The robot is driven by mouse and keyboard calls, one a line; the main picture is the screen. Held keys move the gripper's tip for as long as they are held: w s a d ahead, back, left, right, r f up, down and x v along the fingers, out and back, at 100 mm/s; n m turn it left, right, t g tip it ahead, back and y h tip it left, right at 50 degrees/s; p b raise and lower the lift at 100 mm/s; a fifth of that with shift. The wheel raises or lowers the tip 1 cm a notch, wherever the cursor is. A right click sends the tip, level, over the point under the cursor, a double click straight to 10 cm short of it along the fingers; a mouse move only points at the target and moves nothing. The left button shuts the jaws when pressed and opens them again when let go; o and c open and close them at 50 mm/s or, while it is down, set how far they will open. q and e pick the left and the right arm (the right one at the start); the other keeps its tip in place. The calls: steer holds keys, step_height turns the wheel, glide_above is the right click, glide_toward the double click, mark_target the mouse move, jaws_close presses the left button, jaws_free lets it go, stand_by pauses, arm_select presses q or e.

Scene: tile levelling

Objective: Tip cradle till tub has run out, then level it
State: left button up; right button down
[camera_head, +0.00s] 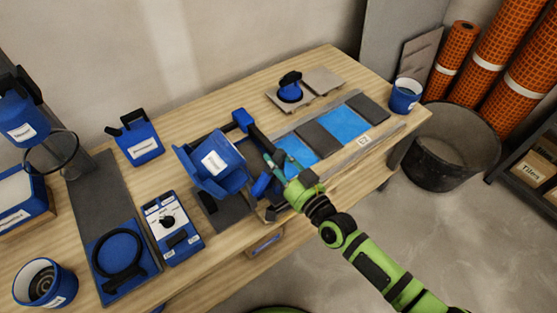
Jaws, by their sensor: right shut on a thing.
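A blue tub with a white label (216,163) sits in a cradle on the workbench, left of the middle. The tub and cradle are tilted, not level. A dark arm with a blue end (243,118) stands beside the tub, and a dark bar runs from it toward my gripper. My right gripper (280,168) is at the right side of the cradle, shut on what looks like the cradle's handle; its fingers partly hide the grip. Whether anything still runs from the tub cannot be seen. My left gripper is not in view.
Dark and blue tiles (346,124) lie in a row right of the cradle. A suction cup (290,88) sits on grey tiles behind. A blue control box (173,228), a labelled blue container (135,139) and a blue cup (44,283) stand left. A black bucket (446,150) is on the floor.

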mark_target(267, 172)
steer(key=shift+s+a+r+n+p, duration=0.4)
steer(key=shift+a+r+n+p, duration=0.15)
steer(key=shift+n+p, duration=0.25)
steer(key=shift+s+a+r+n+p, duration=0.3)
steer(key=shift+a+n+p, duration=0.1)
steer(key=shift+n+p, duration=0.15)
steer(key=shift+s+a+r+n+p, duration=0.15)
steer(key=shift+s+a+n+p, duration=0.2)
steer(key=shift+n, duration=0.3)
steer(key=shift+s+a+r+n+p, duration=0.2)
steer(key=shift+s+a+n+p, duration=0.15)
steer(key=shift+a+n+p, duration=0.45)
steer(key=shift+s+a+n, duration=0.5)
steer(key=shift+n, duration=0.6)
steer(key=shift+s+a+f+n, duration=0.2)
steer(key=shift+s+a+n, duration=0.4)
steer(key=shift+n, duration=0.4)
steer(key=shift+s+a+f+n, duration=0.2)
steer(key=shift+s+a+n, duration=0.15)
steer(key=shift+a+n, duration=0.55)
steer(key=shift+s+a+f+n, duration=0.2)
steer(key=shift+s+a+n, duration=0.3)
steer(key=shift+n, duration=0.6)
steer(key=shift+s+f, duration=0.1)
steer(key=shift+f, duration=0.05)
